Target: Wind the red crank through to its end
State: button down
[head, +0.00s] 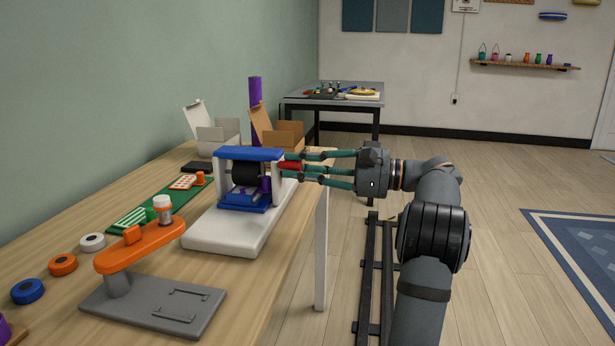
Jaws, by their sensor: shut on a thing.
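The red crank (290,165) sticks out from the right side of a small machine. The machine has a blue frame (250,154) and a black roller (247,174), and it stands on a white base (222,230) near the table's right edge. My gripper (291,167) comes in from the right with its teal fingers above and below the crank, shut on it. The fingertips hide part of the crank and its joint with the machine. A purple part (266,184) shows at the machine's lower right.
An orange lever press (140,245) on a grey plate stands in the foreground. Blue, orange and white rolls (62,265) lie to its left. Open cardboard boxes (283,135) and a purple column (255,92) stand behind the machine.

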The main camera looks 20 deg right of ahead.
dwell(0.6)
jog(key=c, duration=1.6)
grip_release()
jog(key=shift+f, duration=0.1)
jog(key=shift+o, duration=0.2)
jog(key=shift+d, duration=0.1)
jog(key=v, duration=1.2)
jog(key=shift+c, duration=0.3)
